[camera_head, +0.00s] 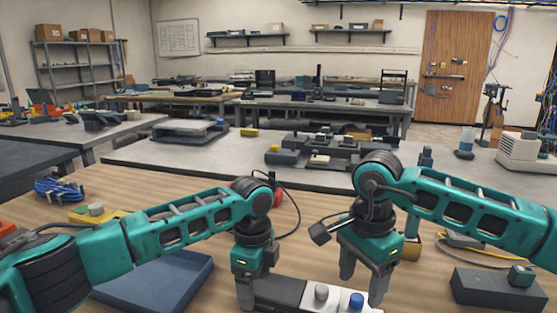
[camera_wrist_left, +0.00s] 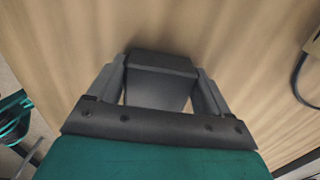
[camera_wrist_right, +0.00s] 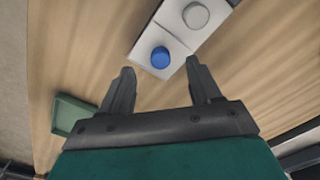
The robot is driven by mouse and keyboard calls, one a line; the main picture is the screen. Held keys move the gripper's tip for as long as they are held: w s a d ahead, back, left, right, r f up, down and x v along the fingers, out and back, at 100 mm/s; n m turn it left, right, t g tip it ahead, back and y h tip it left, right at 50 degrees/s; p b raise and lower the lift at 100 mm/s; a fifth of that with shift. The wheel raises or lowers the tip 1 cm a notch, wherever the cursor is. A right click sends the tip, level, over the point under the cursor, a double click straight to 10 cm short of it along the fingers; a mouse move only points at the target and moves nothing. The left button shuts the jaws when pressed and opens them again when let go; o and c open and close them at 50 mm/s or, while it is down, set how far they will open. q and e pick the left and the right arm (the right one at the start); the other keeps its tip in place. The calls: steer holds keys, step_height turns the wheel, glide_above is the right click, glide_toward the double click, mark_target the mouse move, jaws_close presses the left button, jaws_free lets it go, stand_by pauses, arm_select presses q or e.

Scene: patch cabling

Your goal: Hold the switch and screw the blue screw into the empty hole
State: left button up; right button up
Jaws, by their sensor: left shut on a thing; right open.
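The switch is a dark grey block (camera_head: 278,292) with a white section (camera_head: 338,302) at its right end, on the wooden table. A grey round knob (camera_head: 321,292) and the blue screw (camera_head: 356,301) stand on the white section. My left gripper (camera_head: 246,291) is shut on the dark end; the left wrist view shows the block (camera_wrist_left: 160,85) between its fingers. My right gripper (camera_head: 361,285) is open around and above the blue screw. In the right wrist view the blue screw (camera_wrist_right: 160,57) appears just beyond the open fingertips. No empty hole is visible; I cannot tell how deep the screw sits.
A blue tray (camera_head: 160,280) lies left of the switch, partly behind my left arm. A dark box (camera_head: 495,290) stands at the right, near a yellow cable (camera_head: 470,248). A coiled blue cable (camera_head: 58,190) lies at far left. Bare table lies behind the switch.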

mark_target(358, 297)
steer(key=shift+r, duration=0.1)
steer(key=shift+r, duration=1.45)
step_height(358, 297, up, 12)
arm_select(q)
steer(key=o, duration=1)
